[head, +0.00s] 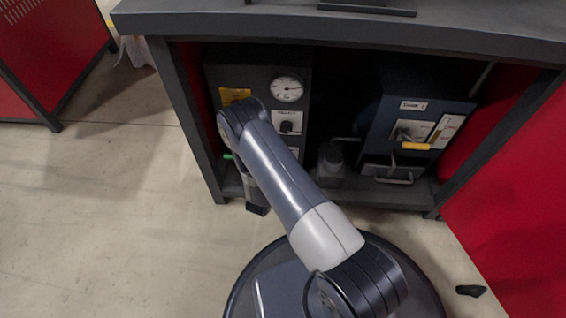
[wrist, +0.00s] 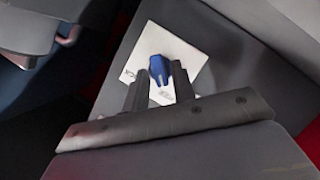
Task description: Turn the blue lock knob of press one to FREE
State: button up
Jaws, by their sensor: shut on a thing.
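The blue lock knob (wrist: 159,68) sits on a white label plate (wrist: 193,55) on a dark grey panel in the wrist view. My gripper (wrist: 161,72) has its two dark fingers on either side of the knob and is shut on it. The lettering on the plate is too blurred to read, so I cannot tell which mark the knob points at. In the head view my arm hides the knob and the fingers.
A dark grey unit with a round gauge (head: 287,89) and a black knob (head: 287,126) stands under the bench top (head: 350,22). A blue-grey unit (head: 372,125) with a yellow-handled lever (head: 416,146) stands to its right. A small dark object (head: 470,290) lies on the floor.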

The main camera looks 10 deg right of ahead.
jog(key=shift+w, duration=0.2)
jog(key=o, duration=0.7)
jog(key=shift+p+v, duration=2)
jog(key=shift+v, duration=3.4)
jog(key=shift+d, duration=0.1)
jog(key=b+x, duration=0.4)
jog(key=x, duration=0.6)
jog(key=shift+w+d+f, duration=0.1)
jog(key=shift+w+d, duration=0.05)
